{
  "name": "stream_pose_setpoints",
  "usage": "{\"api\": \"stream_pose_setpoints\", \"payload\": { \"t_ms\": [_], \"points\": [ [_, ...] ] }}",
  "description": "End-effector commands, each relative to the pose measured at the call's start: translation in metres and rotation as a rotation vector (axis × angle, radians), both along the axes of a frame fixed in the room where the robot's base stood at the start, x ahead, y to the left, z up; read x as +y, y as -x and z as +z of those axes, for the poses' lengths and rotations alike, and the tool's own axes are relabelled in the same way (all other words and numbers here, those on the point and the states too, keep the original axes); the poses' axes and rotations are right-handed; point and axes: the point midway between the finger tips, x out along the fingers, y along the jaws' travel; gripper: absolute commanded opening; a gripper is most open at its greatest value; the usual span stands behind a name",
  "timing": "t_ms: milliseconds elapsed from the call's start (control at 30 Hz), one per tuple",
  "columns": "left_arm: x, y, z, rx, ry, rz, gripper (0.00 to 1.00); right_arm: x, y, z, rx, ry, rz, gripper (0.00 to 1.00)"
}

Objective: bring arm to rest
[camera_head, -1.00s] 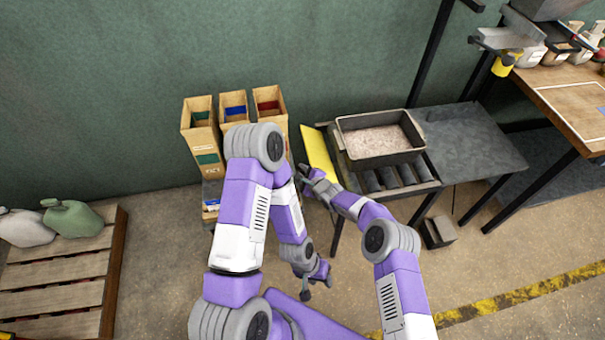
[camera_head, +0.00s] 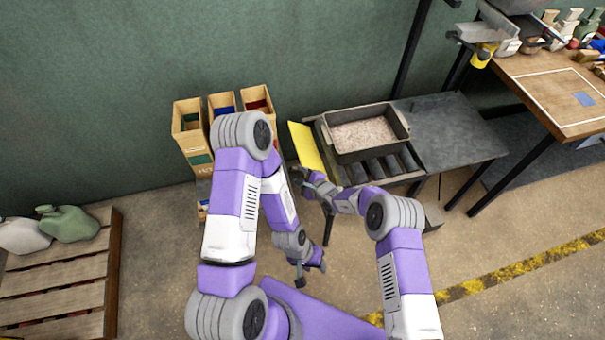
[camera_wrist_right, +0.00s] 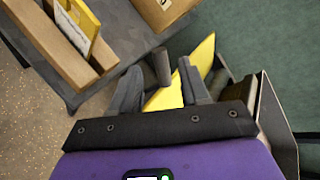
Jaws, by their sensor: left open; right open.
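My left gripper (camera_head: 309,272) hangs low over the floor near the middle of the head view, open, with nothing seen in it. My right gripper (camera_head: 307,181) is above it, in front of the roller stand's left end, and is open. In the right wrist view its two fingers (camera_wrist_right: 160,90) stand apart. A yellow panel (camera_wrist_right: 168,97) and a dark post show between and beyond them; I cannot tell any contact.
A dark tray of grain (camera_head: 368,153) sits on the roller stand (camera_head: 411,164), beside a grey table (camera_head: 450,130). The yellow panel (camera_head: 306,147) leans at its left. Tall cardboard bins (camera_head: 190,142) stand behind my left arm. A pallet (camera_head: 60,275) lies at far left. Floor at lower right is clear.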

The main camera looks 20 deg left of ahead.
Motion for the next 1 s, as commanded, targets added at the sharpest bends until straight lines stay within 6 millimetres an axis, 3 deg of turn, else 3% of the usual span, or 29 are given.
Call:
{"api": "stream_pose_setpoints", "payload": {
  "t_ms": [767, 867, 1000],
  "points": [
    [0.000, 0.000, 0.003, 0.000, 0.000, 0.000, 0.43, -0.009, 0.005, 0.000, 0.007, 0.011, 0.008, 0.46],
    [0.000, 0.000, 0.003, 0.000, 0.000, 0.000, 0.43, -0.024, 0.016, -0.009, 0.036, 0.057, 0.051, 0.46],
    [0.000, 0.000, 0.003, 0.000, 0.000, 0.000, 0.43, -0.067, 0.048, -0.032, 0.110, 0.189, 0.168, 0.46]
  ]
}}
